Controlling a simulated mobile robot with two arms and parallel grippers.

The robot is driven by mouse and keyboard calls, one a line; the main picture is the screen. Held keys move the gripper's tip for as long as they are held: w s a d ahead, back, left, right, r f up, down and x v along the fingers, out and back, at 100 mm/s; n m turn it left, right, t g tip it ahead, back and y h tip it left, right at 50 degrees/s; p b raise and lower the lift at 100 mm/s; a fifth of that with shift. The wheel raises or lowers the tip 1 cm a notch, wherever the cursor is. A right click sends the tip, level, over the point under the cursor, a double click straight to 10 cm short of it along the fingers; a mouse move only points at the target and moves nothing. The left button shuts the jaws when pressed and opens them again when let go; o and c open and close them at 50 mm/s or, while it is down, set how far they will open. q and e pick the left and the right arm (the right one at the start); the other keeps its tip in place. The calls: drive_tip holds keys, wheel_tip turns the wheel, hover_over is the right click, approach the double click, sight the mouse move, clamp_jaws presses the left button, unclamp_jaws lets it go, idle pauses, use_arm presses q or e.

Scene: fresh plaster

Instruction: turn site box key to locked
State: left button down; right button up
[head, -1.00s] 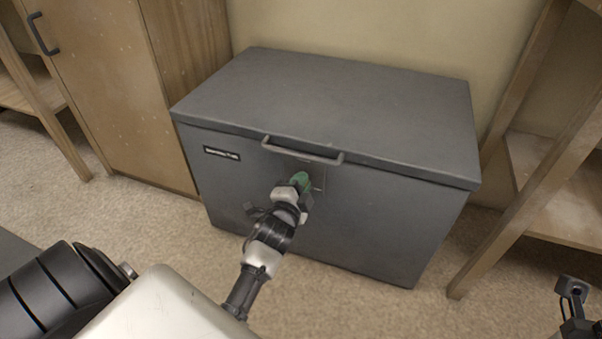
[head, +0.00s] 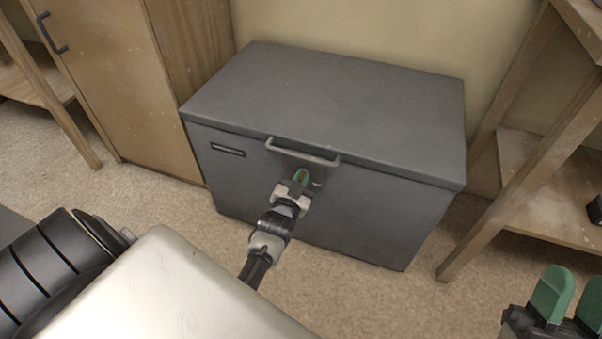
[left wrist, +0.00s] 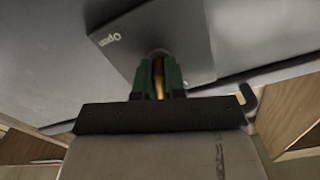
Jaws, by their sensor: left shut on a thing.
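The site box (head: 310,110) is a grey chest with its lid down and a bar handle on its front. A lock plate (left wrist: 190,30) on the front shows an "Open" label at upper left in the left wrist view; another mark is mostly hidden by the fingers. My left gripper (head: 300,178) is at this plate, just below the handle. In the left wrist view its green fingers are shut on a brass key (left wrist: 158,78), which points into the plate's lock. My right gripper (head: 570,300) is at the lower right, its green fingers apart and empty, clear of the box.
A wooden cabinet (head: 120,80) stands close to the box's left. A wooden shelf frame (head: 500,140) stands to the right, with a dark object (head: 595,210) on its lower board. The carpet in front of the box is clear apart from my arms.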

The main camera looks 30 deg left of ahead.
use_arm(q)
drive_tip(key=shift+n+p, duration=0.75)
drive_tip(key=shift+n, duration=0.45)
drive_tip(key=shift+a+f+n+p, duration=0.1)
drive_tip(key=shift+n+p, duration=0.2)
drive_tip(key=shift+n, duration=0.5)
use_arm(e)
drive_tip(key=w+f+g+h, duration=0.2)
drive_tip(key=w+f+g, duration=0.2)
drive_tip(key=f+g, duration=0.2)
drive_tip(key=shift+g+h, duration=0.3)
drive_tip(key=shift+h, duration=0.1)
drive_tip(key=shift+w, duration=0.1)
use_arm(q)
drive_tip(key=c, duration=1.2)
unclamp_jaws()
drive_tip(key=shift+s, duration=0.1)
